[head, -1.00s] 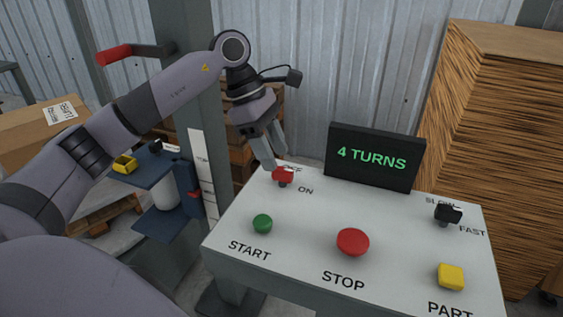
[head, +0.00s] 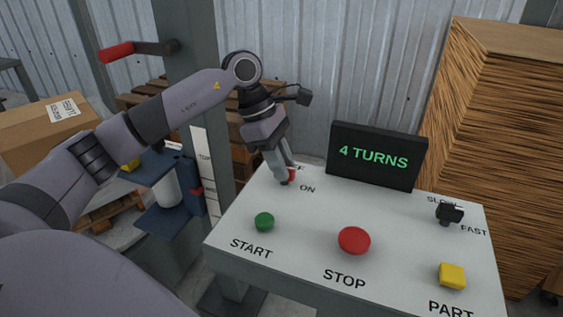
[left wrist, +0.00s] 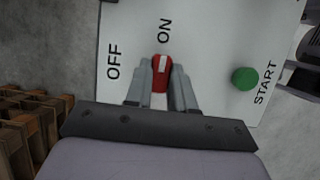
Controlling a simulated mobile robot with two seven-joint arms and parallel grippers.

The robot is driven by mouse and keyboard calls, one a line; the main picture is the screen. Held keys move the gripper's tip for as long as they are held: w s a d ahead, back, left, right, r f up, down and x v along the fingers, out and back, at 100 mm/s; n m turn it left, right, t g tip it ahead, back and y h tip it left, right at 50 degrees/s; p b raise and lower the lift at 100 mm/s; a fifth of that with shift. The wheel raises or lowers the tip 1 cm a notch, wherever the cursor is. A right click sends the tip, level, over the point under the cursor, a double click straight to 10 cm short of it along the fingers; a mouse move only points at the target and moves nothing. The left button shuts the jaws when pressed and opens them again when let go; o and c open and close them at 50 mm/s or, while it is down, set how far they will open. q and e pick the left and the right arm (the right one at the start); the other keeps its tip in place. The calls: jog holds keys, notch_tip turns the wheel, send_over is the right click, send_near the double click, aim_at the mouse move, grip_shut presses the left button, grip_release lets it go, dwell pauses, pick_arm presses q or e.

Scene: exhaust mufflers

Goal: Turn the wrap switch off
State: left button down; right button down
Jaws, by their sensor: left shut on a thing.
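The red wrap switch (head: 292,174) is on the panel's far left corner, mostly hidden by my fingers in the head view. In the left wrist view the red switch (left wrist: 162,76) sits between the two fingers, and its white mark is at the end towards the ON label (left wrist: 165,31). The OFF label (left wrist: 114,62) is to the left of it. My left gripper (head: 286,179) comes down onto the switch and is shut on it. My right gripper is not in view.
The white panel (head: 310,221) also bears a green START button (head: 264,221), a red STOP button (head: 354,240), a yellow PART button (head: 452,275) and a black SLOW/FAST switch (head: 449,213). A display (head: 375,156) reading "4 TURNS" stands behind. A grey post (head: 195,85) is left of the gripper.

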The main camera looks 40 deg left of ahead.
pick_arm(q)
jog(key=shift+f, duration=0.15)
jog(key=n, duration=0.2)
jog(key=n+t+b, duration=0.1)
jog(key=shift+s+d+f+n+y, duration=0.1)
jog(key=shift+s+n+y, duration=0.05)
jog(key=shift+n+y, duration=0.25)
jog(key=n+t+y+b, duration=0.1)
jog(key=n, duration=0.3)
jog(key=shift+s+d+n, duration=0.1)
jog(key=shift+n, duration=0.2)
jog(key=n+t+y+b, duration=0.1)
jog(key=n, duration=0.1)
jog(key=shift+d+n, duration=0.1)
jog(key=shift+n, duration=0.2)
jog(key=n+y+b, duration=0.1)
jog(key=n, duration=0.2)
jog(key=shift+d+n, duration=0.1)
jog(key=shift+n, duration=0.2)
jog(key=shift+n+y+b, duration=0.3)
jog(key=shift+n+y, duration=0.5)
jog(key=shift+n, duration=0.8)
jog(key=c, duration=1)
grip_release()
jog(key=shift+o, duration=0.2)
